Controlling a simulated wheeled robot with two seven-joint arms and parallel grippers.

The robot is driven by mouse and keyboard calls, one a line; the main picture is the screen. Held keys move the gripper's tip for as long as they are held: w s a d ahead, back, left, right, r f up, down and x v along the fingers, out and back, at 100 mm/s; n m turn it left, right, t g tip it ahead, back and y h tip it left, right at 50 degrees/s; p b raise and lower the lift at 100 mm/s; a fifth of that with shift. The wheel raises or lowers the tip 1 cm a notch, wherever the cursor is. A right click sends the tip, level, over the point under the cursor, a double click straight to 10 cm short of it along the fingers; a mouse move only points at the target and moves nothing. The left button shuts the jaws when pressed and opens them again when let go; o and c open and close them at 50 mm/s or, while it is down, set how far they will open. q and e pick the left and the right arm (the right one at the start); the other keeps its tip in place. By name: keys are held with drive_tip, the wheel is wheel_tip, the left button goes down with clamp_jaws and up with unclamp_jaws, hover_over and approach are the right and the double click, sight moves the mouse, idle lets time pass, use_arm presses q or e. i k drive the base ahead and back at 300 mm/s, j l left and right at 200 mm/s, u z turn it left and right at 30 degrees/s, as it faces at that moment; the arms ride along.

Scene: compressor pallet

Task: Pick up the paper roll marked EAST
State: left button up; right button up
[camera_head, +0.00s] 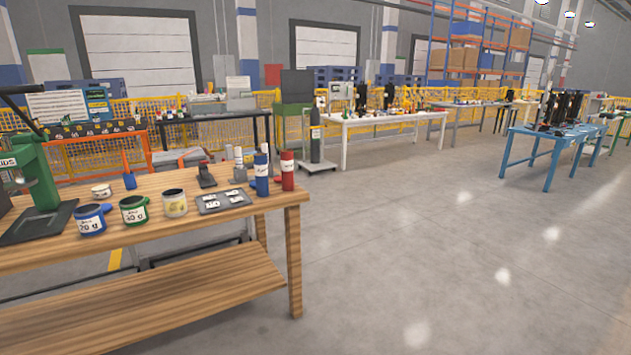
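No paper roll marked EAST can be made out. Some small pale upright cylinders (238,155) stand at the back right of the near wooden table (150,240), but I cannot tell whether they are paper rolls. A blue cylinder (261,176) and a red cylinder (287,172) with white labels stand at that table's right end; their lettering is too small to read. Neither of my grippers is in view.
Labelled blue (91,221), green (134,211) and cream (175,204) cups, a grey tray (224,201) and a green press (38,180) stand on the near table. A white table (385,119) and a blue table (556,136) stand farther off. Open floor (440,240) lies to the right.

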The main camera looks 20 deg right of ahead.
sight(238, 152)
drive_tip(key=k+l, duration=0.1)
drive_tip(key=k+l+z, duration=0.1)
drive_tip(key=l, duration=0.25)
drive_tip(key=i+l+u, duration=0.1)
drive_tip(key=i+l, duration=0.15)
drive_tip(key=i, duration=0.35)
drive_tip(key=i+l+u, duration=0.15)
drive_tip(key=i+l, duration=0.2)
drive_tip(key=i, duration=0.3)
drive_tip(key=i+l+u, duration=0.1)
drive_tip(key=i+l, duration=0.3)
drive_tip(key=i, duration=0.2)
drive_tip(key=i+l+u, duration=0.15)
drive_tip(key=i+l, duration=0.3)
drive_tip(key=i, duration=0.1)
